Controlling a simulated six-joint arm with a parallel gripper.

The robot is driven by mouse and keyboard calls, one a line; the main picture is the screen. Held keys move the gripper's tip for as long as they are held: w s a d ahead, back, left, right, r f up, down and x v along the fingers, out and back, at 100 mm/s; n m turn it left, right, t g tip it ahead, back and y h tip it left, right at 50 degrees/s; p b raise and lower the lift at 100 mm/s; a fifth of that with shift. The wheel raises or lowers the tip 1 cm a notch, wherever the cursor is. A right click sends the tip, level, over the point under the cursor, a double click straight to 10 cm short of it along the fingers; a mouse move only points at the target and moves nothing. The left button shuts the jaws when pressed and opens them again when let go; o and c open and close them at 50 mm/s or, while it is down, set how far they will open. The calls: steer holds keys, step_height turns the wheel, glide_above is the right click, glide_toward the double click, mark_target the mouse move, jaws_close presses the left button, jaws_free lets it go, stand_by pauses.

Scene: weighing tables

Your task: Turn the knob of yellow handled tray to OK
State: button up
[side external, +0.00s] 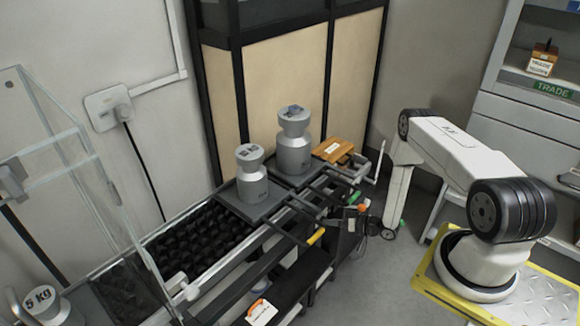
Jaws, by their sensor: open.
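In the side external view, a yellow handle (316,236) sticks out from the front of a dark tray (250,208) on the weighing bench. A silver weight (251,175) stands upright on that tray. A second, larger silver weight (293,145) stands on the tray behind it. I cannot make out the knob or its marking at this size. My gripper (346,224) is at the bench's front edge, right of the yellow handle and apart from it. It looks dark and small, open, with nothing seen in it.
A red-orange handle (363,209) is close by my gripper. A wooden block (333,150) with a label sits at the bench's far end. A glass case (75,190) and a 5 kg weight (40,305) are at the left. A lower shelf holds a tagged item (261,312).

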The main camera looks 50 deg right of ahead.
steer(key=shift+w+a+f, duration=0.15)
steer(key=shift+w+f, duration=0.05)
steer(key=shift+w, duration=0.4)
jaws_close()
steer(key=n+h, duration=0.1)
steer(key=n, duration=0.1)
steer(key=n+h, duration=0.2)
steer(key=n, duration=0.1)
steer(key=a+n+h, duration=0.1)
steer(key=n+h, duration=0.1)
steer(key=shift+g, duration=0.3)
stand_by(0.5)
steer(key=shift+n, duration=0.3)
